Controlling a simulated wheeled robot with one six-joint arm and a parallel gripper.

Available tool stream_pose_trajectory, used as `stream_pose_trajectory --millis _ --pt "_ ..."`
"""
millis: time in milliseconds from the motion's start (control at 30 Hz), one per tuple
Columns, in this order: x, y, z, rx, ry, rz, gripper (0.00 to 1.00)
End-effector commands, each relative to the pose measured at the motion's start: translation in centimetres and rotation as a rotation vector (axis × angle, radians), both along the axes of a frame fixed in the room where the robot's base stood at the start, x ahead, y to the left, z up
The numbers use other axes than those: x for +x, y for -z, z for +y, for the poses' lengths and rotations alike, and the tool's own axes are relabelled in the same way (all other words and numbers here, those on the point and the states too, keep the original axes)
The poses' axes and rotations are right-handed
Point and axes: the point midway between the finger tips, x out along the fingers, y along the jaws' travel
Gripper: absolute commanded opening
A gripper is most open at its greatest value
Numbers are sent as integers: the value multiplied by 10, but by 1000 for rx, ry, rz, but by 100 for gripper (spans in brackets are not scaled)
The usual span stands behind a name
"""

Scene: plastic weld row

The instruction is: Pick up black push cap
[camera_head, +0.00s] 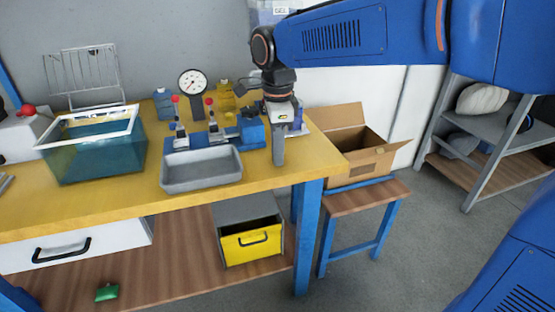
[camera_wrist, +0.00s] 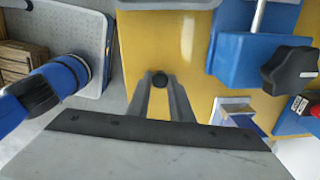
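The cap cannot be made out in the head view. I cannot tell whether it touches the bench top.
The grey tray (camera_head: 201,181) stands just left of my gripper. A blue fixture (camera_head: 212,137) with red-tipped levers is behind it, with a black knob (camera_wrist: 289,70) close by. A teal bin (camera_head: 95,155) stands left; an open cardboard box (camera_head: 365,162) is right of the bench.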

Motion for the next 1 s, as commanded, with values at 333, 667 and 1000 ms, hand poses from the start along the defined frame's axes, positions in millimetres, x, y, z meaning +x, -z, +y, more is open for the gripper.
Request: stream_pose_trajectory --millis 333,667,1000 --pt "0 0 0 0 0 0 0" --pt "0 -29 0 1 0 -2 0" --pt "0 -86 0 1 0 -2 0"
